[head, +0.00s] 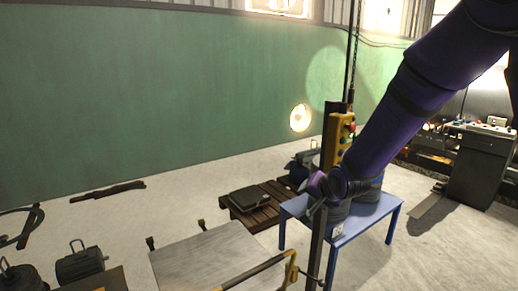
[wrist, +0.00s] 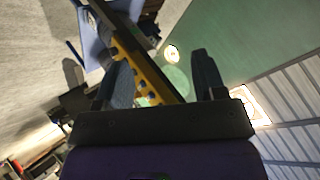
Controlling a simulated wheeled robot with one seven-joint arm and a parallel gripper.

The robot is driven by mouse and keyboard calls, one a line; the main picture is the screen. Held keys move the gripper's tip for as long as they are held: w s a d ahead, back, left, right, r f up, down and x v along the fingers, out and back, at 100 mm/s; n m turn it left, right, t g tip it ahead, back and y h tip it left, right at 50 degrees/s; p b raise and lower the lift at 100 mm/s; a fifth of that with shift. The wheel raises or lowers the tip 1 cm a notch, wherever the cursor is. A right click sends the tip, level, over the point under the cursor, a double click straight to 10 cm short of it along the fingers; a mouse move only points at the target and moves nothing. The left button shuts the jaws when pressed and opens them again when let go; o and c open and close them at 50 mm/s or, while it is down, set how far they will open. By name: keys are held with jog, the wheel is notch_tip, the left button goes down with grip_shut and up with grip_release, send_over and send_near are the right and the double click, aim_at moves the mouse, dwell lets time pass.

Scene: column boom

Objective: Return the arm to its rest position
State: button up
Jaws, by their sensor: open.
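My purple arm (head: 415,100) reaches down from the upper right in the head view. My gripper, at its lower end, is small and partly unclear there. In the wrist view my gripper (wrist: 162,74) has its two dark fingers spread wide apart, with nothing seen clamped between them. A yellow pendant with coloured buttons (head: 344,132) hangs beside a dark upright post, just above my gripper in the head view. It also shows in the wrist view (wrist: 143,68), slanting across the space between the fingers; how far beyond them cannot be told.
A blue table (head: 377,222) stands below my gripper. A wooden pallet (head: 262,203) bears a dark flat case. A grey-topped bench (head: 205,262) with a yellow-black bar is at the front. A dark cabinet (head: 480,168) stands at right. Open floor lies at left-centre.

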jog(key=s+d+r+n+g+h, duration=0.2)
jog(key=s+d+r, duration=0.7)
jog(key=s+r, duration=0.45)
jog(key=s+d+r+n+g, duration=0.1)
jog(key=s+d+r, duration=0.1)
jog(key=s, duration=0.9)
jog(key=s+d+r+n+g+h, duration=0.1)
jog(key=s+d+r+n, duration=0.1)
jog(key=s, duration=0.8)
jog(key=shift+s+d+r, duration=0.35)
jog(key=shift+d+r, duration=0.3)
jog(key=shift+d, duration=0.15)
